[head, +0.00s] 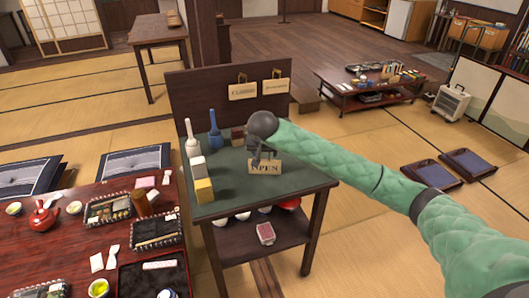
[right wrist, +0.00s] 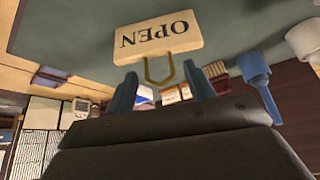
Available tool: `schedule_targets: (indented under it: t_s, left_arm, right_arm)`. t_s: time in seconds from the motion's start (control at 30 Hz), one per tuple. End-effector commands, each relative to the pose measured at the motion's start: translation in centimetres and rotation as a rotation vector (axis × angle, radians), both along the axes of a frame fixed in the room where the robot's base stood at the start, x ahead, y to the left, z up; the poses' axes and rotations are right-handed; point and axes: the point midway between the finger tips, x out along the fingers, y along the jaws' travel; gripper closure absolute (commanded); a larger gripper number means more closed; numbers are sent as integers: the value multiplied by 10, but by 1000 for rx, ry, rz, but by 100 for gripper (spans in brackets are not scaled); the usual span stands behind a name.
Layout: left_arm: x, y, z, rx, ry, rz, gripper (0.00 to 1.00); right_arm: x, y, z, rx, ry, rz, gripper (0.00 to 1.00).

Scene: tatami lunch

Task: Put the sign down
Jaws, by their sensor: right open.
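The wooden OPEN sign (head: 265,167) is at the front part of the green-topped stand (head: 228,199), with its lettering facing me. My right gripper (head: 257,158) is just behind and above it. I cannot tell whether the sign lies flat or leans. Two more signs, one reading CLOSED (head: 243,92) and a second (head: 275,87), hang on the dark back panel. My left gripper is out of view.
The dark red lunch table (head: 85,235) is at the left. Green top is bare left of the sign.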

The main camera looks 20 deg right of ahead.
Motion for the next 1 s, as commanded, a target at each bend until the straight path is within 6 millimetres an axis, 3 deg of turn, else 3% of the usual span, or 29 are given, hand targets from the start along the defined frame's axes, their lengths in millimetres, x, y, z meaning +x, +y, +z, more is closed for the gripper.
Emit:
schedule_targets:
  t_s: [0.23,0.7,1.0]
  left_arm:
    - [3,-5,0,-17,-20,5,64]
    - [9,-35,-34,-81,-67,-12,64]
    - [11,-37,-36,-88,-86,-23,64]
  right_arm:
    - [-10,4,22,-2,-4,2,46]
    - [-47,18,91,-1,-3,1,46]
    - [-56,21,106,0,0,0,46]
